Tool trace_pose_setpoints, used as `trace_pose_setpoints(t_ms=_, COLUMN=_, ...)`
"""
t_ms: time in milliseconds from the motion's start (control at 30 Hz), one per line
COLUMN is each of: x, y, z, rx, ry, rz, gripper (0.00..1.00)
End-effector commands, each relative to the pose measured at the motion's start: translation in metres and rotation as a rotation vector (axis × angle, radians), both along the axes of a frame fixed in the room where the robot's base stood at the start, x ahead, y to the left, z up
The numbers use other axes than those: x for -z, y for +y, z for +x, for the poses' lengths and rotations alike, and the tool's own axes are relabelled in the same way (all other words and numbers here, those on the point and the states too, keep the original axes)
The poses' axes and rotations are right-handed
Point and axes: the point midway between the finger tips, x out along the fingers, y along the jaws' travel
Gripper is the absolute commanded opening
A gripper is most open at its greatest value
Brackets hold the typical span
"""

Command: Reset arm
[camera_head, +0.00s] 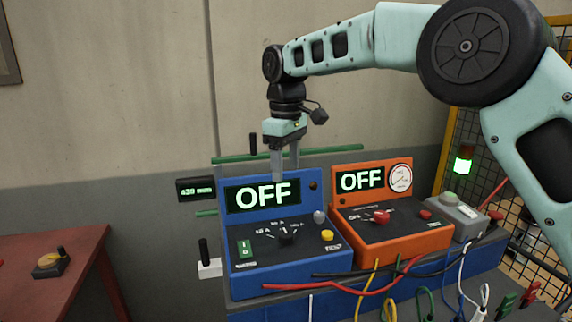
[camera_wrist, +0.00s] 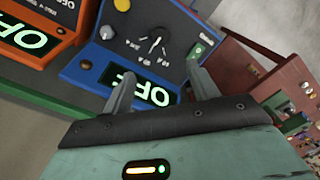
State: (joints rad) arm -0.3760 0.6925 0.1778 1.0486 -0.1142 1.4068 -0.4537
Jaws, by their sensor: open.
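My gripper (camera_head: 285,163) hangs pointing down over the back edge of the blue instrument box (camera_head: 285,262), in front of its display. It is open and empty, with its two grey fingers apart. In the wrist view my gripper (camera_wrist: 158,92) has its fingers over the blue box (camera_wrist: 160,35), near the display reading OFF. Whether a fingertip touches the box cannot be told. My arm reaches in from the right, raised and bent.
An orange instrument box (camera_head: 385,230), also reading OFF, stands to the right. A green-lit lamp (camera_head: 463,165) and a grey button box (camera_head: 458,213) are farther right. Red, yellow and black cables lie in front. A red table (camera_head: 60,270) is at left. The wall is behind.

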Motion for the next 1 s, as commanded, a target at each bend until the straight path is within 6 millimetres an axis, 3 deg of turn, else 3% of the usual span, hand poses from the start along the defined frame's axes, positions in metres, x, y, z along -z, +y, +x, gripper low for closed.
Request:
trace_pose_setpoints(t_ms=367, x=-0.003, y=0.0, z=-0.001, rx=0.0, ry=0.0, rz=0.0, gripper=0.59)
trace_pose_setpoints(t_ms=533, x=-0.003, y=0.005, z=-0.022, rx=0.008, ry=0.005, rz=0.016, gripper=0.59)
trace_pose_setpoints(t_ms=767, x=0.009, y=0.012, z=-0.111, rx=0.054, ry=0.024, rz=0.063, gripper=0.59)
trace_pose_setpoints(t_ms=1000, x=0.039, y=-0.008, z=-0.223, rx=0.136, ry=0.037, rz=0.083, gripper=0.59)
